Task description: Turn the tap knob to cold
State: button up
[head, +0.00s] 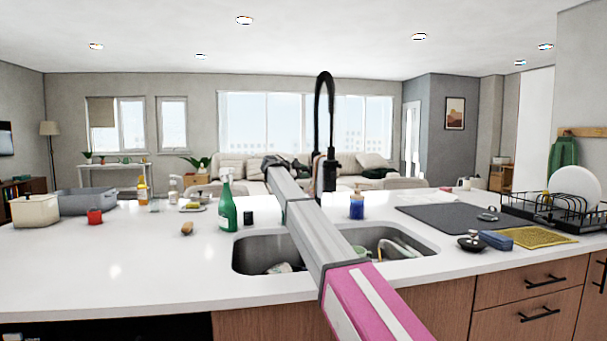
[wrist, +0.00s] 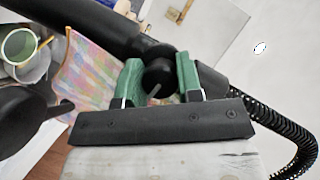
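The black tap (head: 324,100) rises in a tall arch behind the sink in the head view. In the wrist view its black body and spout (wrist: 85,22) cross the upper left. The round black tap knob (wrist: 158,76) faces the wrist camera, with a pale mark on it. My gripper (wrist: 160,78) has its two green fingers on either side of the knob, and both appear to touch it. My arm covers part of the tap's base and the knob in the head view, so the gripper is not clear there.
The double sink (head: 270,246) lies below my arm, with dishes inside. A green spray bottle (head: 227,205) stands left of the tap and a blue jar (head: 357,207) right of it. A dish rack (head: 560,212) is at far right. The left front counter is clear.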

jog(key=shift+n, duration=0.3)
jog(key=n+g, duration=0.2)
jog(key=shift+w+n, duration=0.1)
jog(key=shift+n, duration=0.3)
jog(key=n+g, duration=0.2)
jog(key=n, duration=0.1)
jog(key=n+g, duration=0.2)
jog(key=shift+n+g+h, duration=0.3)
jog(key=shift+n+h, duration=0.1)
jog(key=n+g+h, duration=0.1)
jog(key=n+g, duration=0.1)
jog(key=shift+n, duration=0.4)
dwell(0.4)
jog(key=o, duration=0.9)
jog(key=shift+a+r, duration=0.1)
